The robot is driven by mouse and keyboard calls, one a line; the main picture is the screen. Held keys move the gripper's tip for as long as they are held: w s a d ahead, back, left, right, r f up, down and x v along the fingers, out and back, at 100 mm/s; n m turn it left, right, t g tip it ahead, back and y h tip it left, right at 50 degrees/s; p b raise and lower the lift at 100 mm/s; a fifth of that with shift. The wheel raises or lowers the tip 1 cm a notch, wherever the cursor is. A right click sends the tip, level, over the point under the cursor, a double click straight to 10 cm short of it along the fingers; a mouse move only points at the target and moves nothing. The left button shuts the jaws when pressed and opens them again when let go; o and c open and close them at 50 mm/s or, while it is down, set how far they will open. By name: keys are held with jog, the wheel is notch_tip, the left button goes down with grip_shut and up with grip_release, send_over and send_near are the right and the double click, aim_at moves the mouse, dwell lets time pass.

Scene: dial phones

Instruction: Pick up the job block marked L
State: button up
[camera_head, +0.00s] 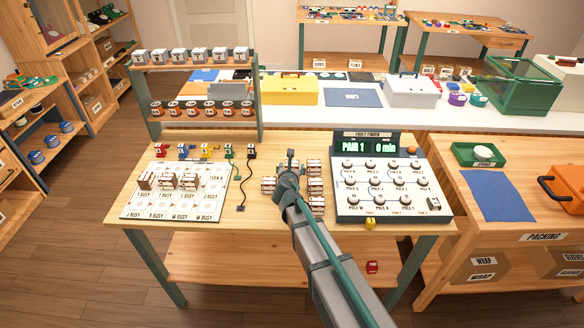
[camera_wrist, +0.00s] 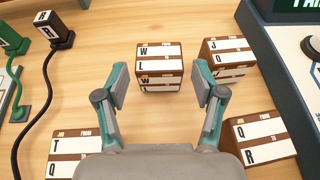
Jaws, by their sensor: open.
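A brown job block with white label strips (camera_wrist: 160,62), reading W and L on top, stands on the wooden bench in the wrist view, between and just beyond my fingertips. My gripper (camera_wrist: 160,84) is open and empty, one finger on each side of the block's near end, apart from it as far as I can tell. In the head view my gripper (camera_head: 289,176) is over the middle of the bench and largely hides this block.
Other job blocks stand close: J and Q (camera_wrist: 228,58) at right, Q and R (camera_wrist: 259,138) at lower right, T (camera_wrist: 76,152) at lower left. The fault finder panel (camera_head: 385,212) is to the right. A board (camera_head: 135,206) with several blocks and a black cord (camera_head: 245,185) are left.

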jog(key=p+x, duration=0.1)
jog(key=x, duration=0.3)
jog(key=shift+w+f, duration=0.1)
jog(key=shift+w, duration=0.05)
jog(key=c, duration=0.9)
jog(key=shift+c, duration=0.2)
